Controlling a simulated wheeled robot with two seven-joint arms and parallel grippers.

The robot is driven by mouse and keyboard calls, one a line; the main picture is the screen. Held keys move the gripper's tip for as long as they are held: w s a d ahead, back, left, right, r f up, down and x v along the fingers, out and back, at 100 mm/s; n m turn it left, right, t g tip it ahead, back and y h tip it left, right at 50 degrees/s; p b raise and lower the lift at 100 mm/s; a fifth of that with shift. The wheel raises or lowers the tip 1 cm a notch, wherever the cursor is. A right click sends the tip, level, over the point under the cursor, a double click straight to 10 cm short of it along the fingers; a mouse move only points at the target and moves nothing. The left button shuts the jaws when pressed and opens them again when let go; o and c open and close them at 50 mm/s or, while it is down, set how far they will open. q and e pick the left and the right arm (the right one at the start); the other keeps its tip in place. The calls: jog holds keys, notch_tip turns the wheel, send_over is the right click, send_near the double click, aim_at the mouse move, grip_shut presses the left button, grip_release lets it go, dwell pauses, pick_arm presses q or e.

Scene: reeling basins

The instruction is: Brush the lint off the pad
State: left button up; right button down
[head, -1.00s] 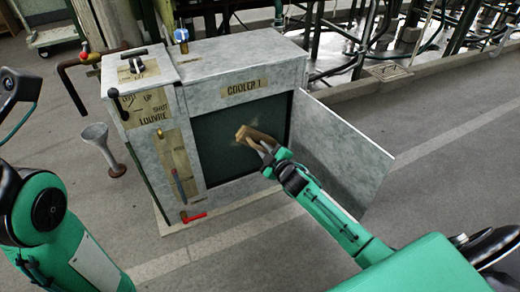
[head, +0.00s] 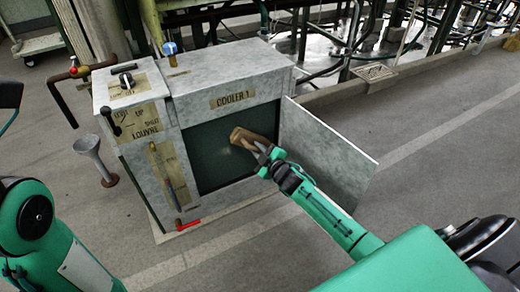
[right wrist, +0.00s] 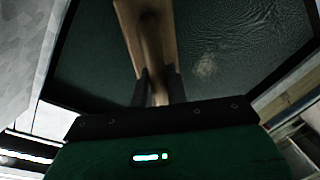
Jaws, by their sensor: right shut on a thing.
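The pad (head: 215,165) is a dark green panel in the open front of the grey cooler cabinet labelled COOLER 1. In the right wrist view the pad (right wrist: 245,40) carries a pale patch of lint (right wrist: 206,66) right of the brush. My right gripper (head: 266,158) is shut on a wooden brush (head: 248,139) and holds it in front of the pad's right part. The brush also shows in the right wrist view (right wrist: 150,35). Whether its bristles touch the pad is hidden. My left arm shows at lower left, but its gripper is out of view.
The cabinet's door (head: 325,155) stands open to the right, close beside my right arm. A red-handled valve (head: 188,224) is at the cabinet's foot. A grey funnel (head: 95,160) stands at left. Floor at right is clear.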

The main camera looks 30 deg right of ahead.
aim_at(247, 146)
jog(key=shift+s+a+p, duration=0.1)
jog(key=shift+a+p, duration=0.2)
jog(key=shift+a, duration=1.1)
jog(key=shift+a+p, duration=0.7)
jog(key=shift+a, duration=3.85)
jog(key=shift+w+d+r+p, duration=0.1)
jog(key=shift+d+r+p, duration=0.35)
jog(key=shift+d+p, duration=0.7)
jog(key=shift+w+d+r+p, duration=0.1)
jog(key=shift+d+r+p, duration=0.5)
jog(key=shift+d, duration=0.95)
jog(key=shift+d+r+p, duration=0.3)
jog(key=shift+d+p, duration=0.75)
jog(key=shift+d, duration=0.3)
jog(key=shift+s+d+f+p, duration=0.15)
jog(key=shift+d+p, duration=0.4)
jog(key=shift+d, duration=1.7)
